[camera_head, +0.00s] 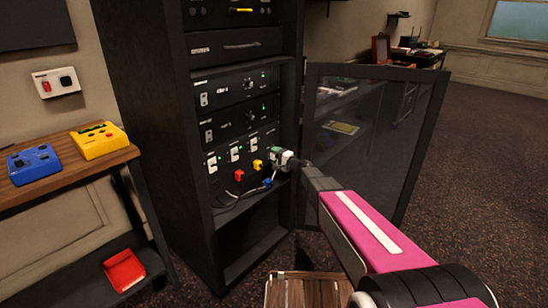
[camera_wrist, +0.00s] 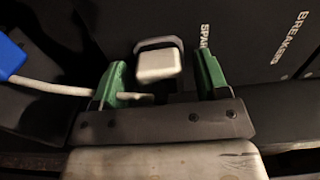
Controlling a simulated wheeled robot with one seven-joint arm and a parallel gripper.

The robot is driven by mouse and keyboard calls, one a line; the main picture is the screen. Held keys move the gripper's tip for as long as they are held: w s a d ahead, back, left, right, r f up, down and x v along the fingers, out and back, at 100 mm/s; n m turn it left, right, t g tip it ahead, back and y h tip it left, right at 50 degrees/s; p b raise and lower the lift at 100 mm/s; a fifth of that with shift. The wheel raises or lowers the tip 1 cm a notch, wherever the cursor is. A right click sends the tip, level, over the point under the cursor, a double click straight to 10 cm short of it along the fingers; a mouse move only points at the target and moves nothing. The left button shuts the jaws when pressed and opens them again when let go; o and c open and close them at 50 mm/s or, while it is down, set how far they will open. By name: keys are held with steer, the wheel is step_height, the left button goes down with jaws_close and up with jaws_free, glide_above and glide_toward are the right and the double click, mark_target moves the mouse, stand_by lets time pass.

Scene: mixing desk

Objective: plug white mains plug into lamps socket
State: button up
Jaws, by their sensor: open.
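My gripper (camera_wrist: 160,82) is open, its green fingers either side of a white block with a dark surround (camera_wrist: 158,64), which looks like the white plug. A clear gap shows between the block and the right finger. The block is against or just in front of a black panel, beside lettering that starts "SPAR"; I cannot tell if it is seated. A white cable (camera_wrist: 50,87) runs from the left to the left finger. No lamps label is readable.
Red (camera_head: 239,175), yellow (camera_head: 257,165) and blue (camera_head: 267,182) plugs are close left of my gripper; the blue one also shows in the wrist view (camera_wrist: 9,56). The rack (camera_head: 170,130) has an open mesh door (camera_head: 365,140) at right. A wooden bench (camera_head: 65,177) stands left.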

mark_target(277, 157)
stand_by(0.6)
steer(key=c, duration=1.2)
steer(key=shift+s+d, duration=0.1)
steer(key=shift+v, duration=2.85)
